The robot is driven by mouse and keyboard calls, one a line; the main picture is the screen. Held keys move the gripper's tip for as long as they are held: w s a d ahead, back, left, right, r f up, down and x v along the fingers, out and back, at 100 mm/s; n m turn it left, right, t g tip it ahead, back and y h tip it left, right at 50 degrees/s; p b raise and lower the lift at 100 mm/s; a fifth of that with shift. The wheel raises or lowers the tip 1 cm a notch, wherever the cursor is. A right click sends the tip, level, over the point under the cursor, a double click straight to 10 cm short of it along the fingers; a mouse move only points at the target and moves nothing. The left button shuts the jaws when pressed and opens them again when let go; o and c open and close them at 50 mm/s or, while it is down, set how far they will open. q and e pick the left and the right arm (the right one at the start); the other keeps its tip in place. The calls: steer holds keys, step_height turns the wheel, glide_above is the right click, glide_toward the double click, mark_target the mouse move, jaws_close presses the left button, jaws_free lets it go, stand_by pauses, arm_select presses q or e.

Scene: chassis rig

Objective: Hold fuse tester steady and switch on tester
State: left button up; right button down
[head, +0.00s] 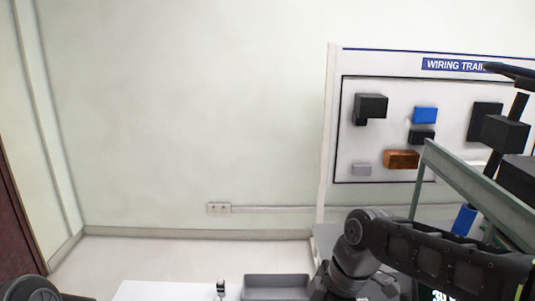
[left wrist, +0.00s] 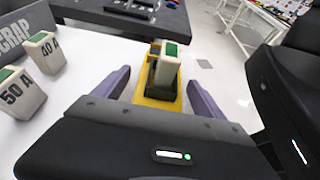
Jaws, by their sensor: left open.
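In the left wrist view a yellow-and-black device (left wrist: 151,92), which looks like the fuse tester, stands between the purple fingers of my left gripper (left wrist: 160,82). A cream fuse block with a green top (left wrist: 166,68) stands upright in or on it. The left gripper is open, with one finger on each side; I cannot tell whether either touches the device. The device's switch cannot be made out. In the head view my right arm (head: 360,235) bends down at lower right; its fingertips do not show. The left gripper is outside the head view.
Two fuses, marked 50 A (left wrist: 20,93) and 40 A (left wrist: 43,52), stand on the white surface left of my left gripper. A grey tray (head: 275,287) lies at the bottom of the head view. A wiring board (head: 390,125) and a greenish metal frame (head: 475,190) stand at right.

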arm_select(q)
steer(key=v, duration=1.1)
steer(key=shift+a, duration=0.3)
steer(key=shift+s, duration=0.1)
